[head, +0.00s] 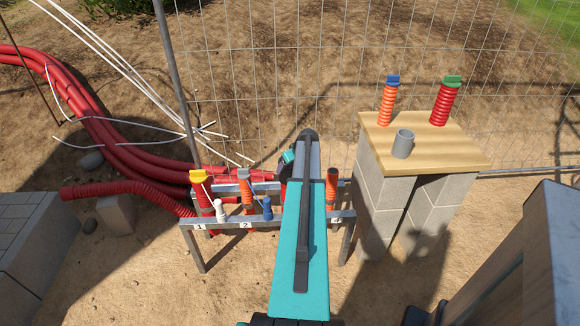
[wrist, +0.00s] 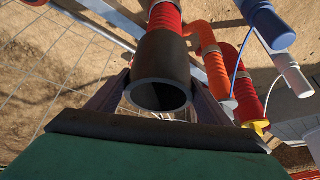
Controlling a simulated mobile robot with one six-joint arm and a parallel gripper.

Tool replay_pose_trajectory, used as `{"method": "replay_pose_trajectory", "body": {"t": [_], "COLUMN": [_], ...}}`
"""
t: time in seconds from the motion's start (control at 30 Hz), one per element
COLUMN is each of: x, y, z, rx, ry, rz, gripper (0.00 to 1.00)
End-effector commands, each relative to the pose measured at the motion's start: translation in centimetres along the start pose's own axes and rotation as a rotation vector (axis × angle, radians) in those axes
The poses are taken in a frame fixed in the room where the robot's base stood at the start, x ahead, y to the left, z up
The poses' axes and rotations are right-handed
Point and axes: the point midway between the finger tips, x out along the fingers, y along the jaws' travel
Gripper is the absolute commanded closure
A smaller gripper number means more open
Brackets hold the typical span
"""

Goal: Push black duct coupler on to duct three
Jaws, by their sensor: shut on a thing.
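In the wrist view the black duct coupler (wrist: 162,72) is a short dark tube, its open end facing the camera. My gripper (wrist: 155,98) is shut on it, one finger on each side. A red ribbed duct (wrist: 165,14) stands directly behind the coupler's far end, in line with it. How far the duct reaches into the coupler is hidden.
An orange duct (wrist: 212,68), a yellow-capped red duct (wrist: 244,84), a blue plug (wrist: 267,22) and a white plug (wrist: 290,72) are close on the right. A wooden-topped block table (head: 455,155) holds a grey coupler (head: 403,144) and two capped ducts. Wire fencing stands behind.

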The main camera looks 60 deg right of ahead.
Motion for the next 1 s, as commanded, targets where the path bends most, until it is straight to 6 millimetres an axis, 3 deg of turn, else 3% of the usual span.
{"method": "replay_pose_trajectory", "body": {"t": [0.97,1.0], "x": [1.4,1.4], "y": [0.0,0.0], "z": [0.8,0.8], "rx": [0.0,0.0], "ry": [0.001,0.001], "rz": [0.0,0.0], "gripper": [0.67,0.24]}}
